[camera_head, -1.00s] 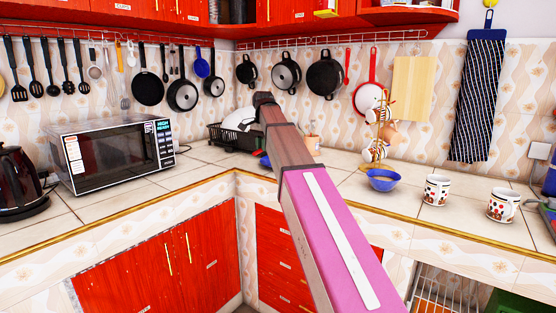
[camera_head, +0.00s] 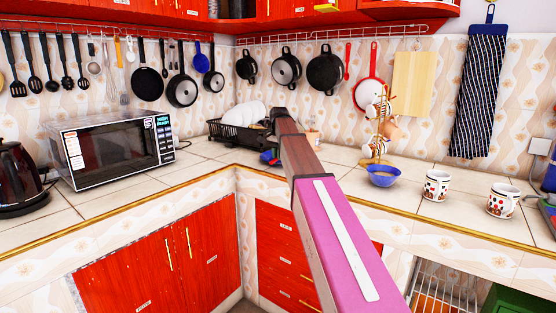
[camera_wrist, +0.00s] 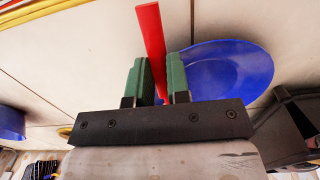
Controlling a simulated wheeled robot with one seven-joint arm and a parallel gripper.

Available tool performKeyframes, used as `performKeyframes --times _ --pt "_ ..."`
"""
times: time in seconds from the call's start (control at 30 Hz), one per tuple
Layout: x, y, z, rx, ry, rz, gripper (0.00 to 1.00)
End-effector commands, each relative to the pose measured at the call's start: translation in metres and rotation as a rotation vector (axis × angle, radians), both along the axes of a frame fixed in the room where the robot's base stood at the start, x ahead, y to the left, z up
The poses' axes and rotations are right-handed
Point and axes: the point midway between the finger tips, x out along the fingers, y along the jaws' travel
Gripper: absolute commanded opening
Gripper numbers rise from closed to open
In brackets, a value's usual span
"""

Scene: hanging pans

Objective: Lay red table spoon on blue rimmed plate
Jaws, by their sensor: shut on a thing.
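In the wrist view, my gripper (camera_wrist: 157,75) is shut on the red table spoon (camera_wrist: 150,32), a flat red strip standing out between the two green fingers.
A black dish rack (camera_head: 228,133) with white plates stands left of my arm; its dark edge shows in the wrist view (camera_wrist: 290,125). A blue bowl (camera_head: 383,176), a mug stand (camera_head: 380,135) and two mugs (camera_head: 437,187) stand to the right. The counter before the microwave (camera_head: 115,150) is clear.

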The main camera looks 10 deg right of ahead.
Motion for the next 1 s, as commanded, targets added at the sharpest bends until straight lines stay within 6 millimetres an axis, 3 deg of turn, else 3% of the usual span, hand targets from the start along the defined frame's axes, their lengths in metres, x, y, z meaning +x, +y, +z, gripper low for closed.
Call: performKeyframes --times 0.13,0.53,0.57,0.63,1.0 --pt "0.000 0.000 -0.018 0.000 0.000 0.000 0.00" --pt "0.000 0.000 -0.022 0.000 0.000 0.000 0.00" --pt "0.000 0.000 -0.022 0.000 0.000 0.000 0.20" --pt "0.000 0.000 -0.022 0.000 0.000 0.000 0.42" --pt "0.000 0.000 -0.018 0.001 -0.001 0.000 0.42"
